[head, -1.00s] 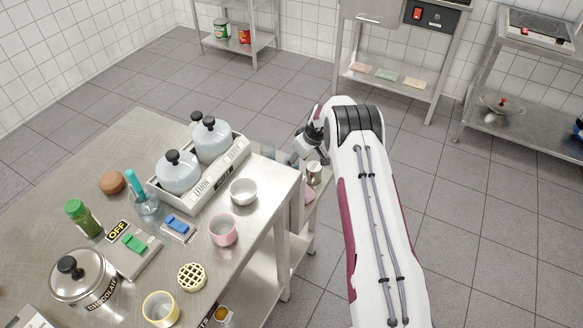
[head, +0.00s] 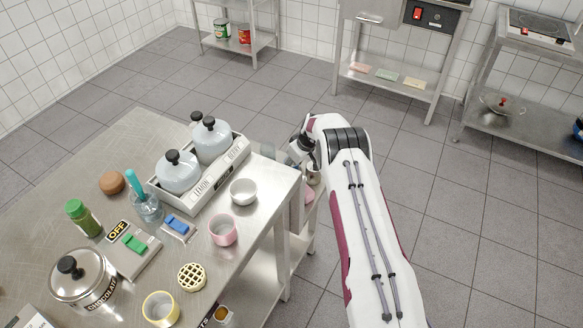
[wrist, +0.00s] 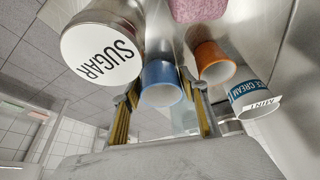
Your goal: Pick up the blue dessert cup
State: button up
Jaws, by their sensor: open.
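The blue dessert cup (wrist: 160,78) shows in the wrist view, with its pale open mouth facing the camera. My gripper (wrist: 160,92) is open, one finger on each side of the cup in the picture. I cannot tell whether either finger touches it. In the head view my gripper (head: 301,150) is low at the right end of the steel table, partly hidden by my own arm. The blue cup cannot be made out in the head view.
Close around the cup in the wrist view are a SUGAR canister (wrist: 100,50), an orange cup (wrist: 212,64), an ice cream tub (wrist: 252,98) and a pink item (wrist: 198,9). The steel tabletop (head: 258,215) holds canisters, bowls and switches.

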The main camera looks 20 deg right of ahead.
dwell(0.5)
jog(key=c, duration=0.8)
jog(key=shift+r, duration=0.15)
notch_tip(320, 180, up, 10)
dwell(0.4)
jog(key=shift+f, duration=0.2)
